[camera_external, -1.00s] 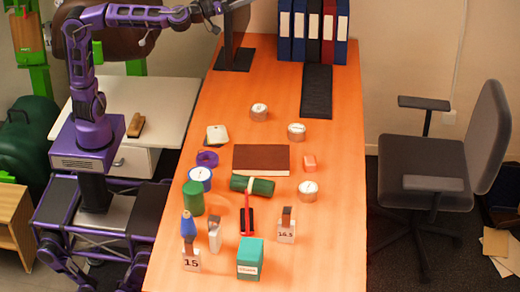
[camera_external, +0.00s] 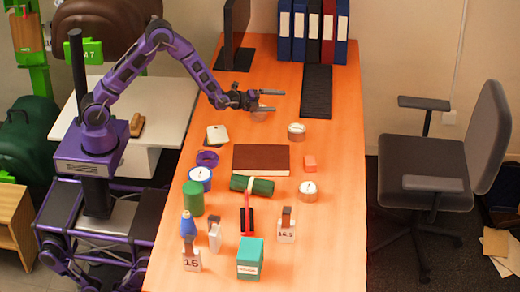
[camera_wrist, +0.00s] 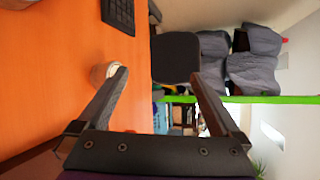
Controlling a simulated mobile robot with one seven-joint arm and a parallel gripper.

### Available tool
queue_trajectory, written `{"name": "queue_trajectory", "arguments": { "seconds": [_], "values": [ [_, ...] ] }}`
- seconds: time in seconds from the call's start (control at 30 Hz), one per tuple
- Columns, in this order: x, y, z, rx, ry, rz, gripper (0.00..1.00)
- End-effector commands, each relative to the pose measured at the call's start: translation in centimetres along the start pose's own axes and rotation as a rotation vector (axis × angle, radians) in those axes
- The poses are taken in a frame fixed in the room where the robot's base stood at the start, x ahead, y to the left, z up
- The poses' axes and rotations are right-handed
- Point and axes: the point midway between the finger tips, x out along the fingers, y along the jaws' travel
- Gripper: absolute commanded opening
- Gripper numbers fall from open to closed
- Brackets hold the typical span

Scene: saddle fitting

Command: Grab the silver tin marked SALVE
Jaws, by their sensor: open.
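Three small round tins with pale lids stand on the orange table. One tin (camera_external: 259,117) is far back and partly hidden by my gripper; another tin (camera_external: 296,131) is to its right, and a third tin (camera_external: 308,191) is nearer the front. Their labels are too small to read, so I cannot tell which is marked SALVE. My gripper (camera_external: 279,100) is open and empty, held level over the far tin. In the wrist view, a tin (camera_wrist: 101,72) shows beside the left finger, partly covered by it and not between the fingers of my gripper (camera_wrist: 160,73).
A brown book (camera_external: 261,159), a green roll (camera_external: 252,185), a white-lidded blue tin (camera_external: 200,178) and a purple ring (camera_external: 207,158) lie nearer the front. A black keyboard (camera_external: 317,91) is right of my gripper. A monitor (camera_external: 235,45) and binders (camera_external: 313,30) stand behind.

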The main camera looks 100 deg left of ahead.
Motion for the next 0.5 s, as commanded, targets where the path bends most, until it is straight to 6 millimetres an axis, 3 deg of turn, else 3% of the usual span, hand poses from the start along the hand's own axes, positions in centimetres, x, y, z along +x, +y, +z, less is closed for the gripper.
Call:
{"name": "queue_trajectory", "arguments": {
  "seconds": [0.03,0.2,0.3,0.5],
  "values": [
    [-1.3,-5.6,0.5,0.134,-0.005,-0.121,1.00],
    [-1.1,3.3,-2.1,0.665,0.091,-0.075,1.00],
    [-1.6,6.9,-2.9,0.925,0.149,-0.068,1.00],
    [-2.4,10.1,-3.2,1.213,0.217,-0.074,1.00]
  ]
}}
